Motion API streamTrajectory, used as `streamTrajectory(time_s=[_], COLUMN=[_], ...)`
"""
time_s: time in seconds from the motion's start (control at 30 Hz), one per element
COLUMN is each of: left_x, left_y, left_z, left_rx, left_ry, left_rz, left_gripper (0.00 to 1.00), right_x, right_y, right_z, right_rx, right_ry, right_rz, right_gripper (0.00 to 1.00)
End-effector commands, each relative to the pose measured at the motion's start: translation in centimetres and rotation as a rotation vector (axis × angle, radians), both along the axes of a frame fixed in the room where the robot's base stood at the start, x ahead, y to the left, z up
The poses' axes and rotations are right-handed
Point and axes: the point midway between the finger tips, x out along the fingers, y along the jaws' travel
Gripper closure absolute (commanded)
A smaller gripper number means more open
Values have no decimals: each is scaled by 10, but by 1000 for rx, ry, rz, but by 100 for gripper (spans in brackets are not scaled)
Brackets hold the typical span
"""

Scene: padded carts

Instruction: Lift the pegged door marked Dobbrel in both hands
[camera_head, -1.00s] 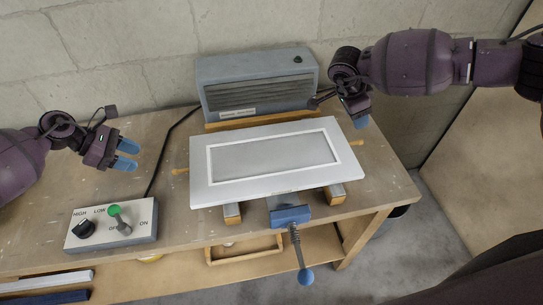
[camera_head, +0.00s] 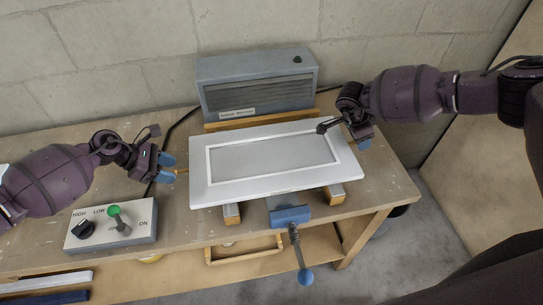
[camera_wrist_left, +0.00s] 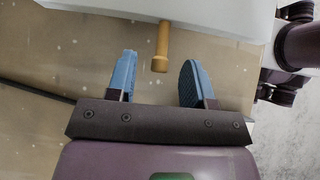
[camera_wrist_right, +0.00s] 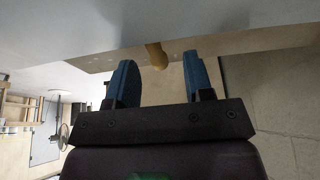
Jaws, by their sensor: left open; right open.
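The white door (camera_head: 205,190) with a grey inset panel lies flat on wooden supports on the bench. No Dobbrel marking is readable on it. Its left wooden peg (camera_wrist_left: 161,48) points between the open blue fingers of my left gripper (camera_wrist_left: 157,80), a little beyond their tips. In the head view my left gripper (camera_head: 167,168) is just left of the door. My right gripper (camera_head: 364,138) is open at the door's right edge. The right peg (camera_wrist_right: 156,55) shows between its fingertips in the right wrist view, with the door (camera_wrist_right: 200,45) close by; contact is not visible on either side.
A grey vented box (camera_head: 257,85) stands behind the door. A control box (camera_head: 112,225) with a knob and green-topped lever sits at front left. A blue clamp (camera_head: 290,215) with a hanging handle is at the bench's front edge. A wooden tray (camera_head: 245,252) is on the shelf below.

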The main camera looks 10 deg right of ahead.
Motion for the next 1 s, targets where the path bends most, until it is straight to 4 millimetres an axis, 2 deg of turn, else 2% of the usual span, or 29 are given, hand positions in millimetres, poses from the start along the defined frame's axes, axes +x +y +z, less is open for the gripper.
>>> streamTrajectory(time_s=[0.4, 0.7, 1.0], left_x=[0, 0, 0], left_y=[-4, -3, -3], left_z=[-4, -3, -3], left_rx=[0, 0, 0], left_ry=[0, 0, 0], left_rz=[0, 0, 0], left_gripper=[53, 98, 100], right_x=[0, 0, 0], right_y=[-2, -2, -2], right_z=[-5, -5, -5], right_rx=[0, 0, 0], right_ry=[0, 0, 0], right_rz=[0, 0, 0], right_gripper=[53, 98, 100])
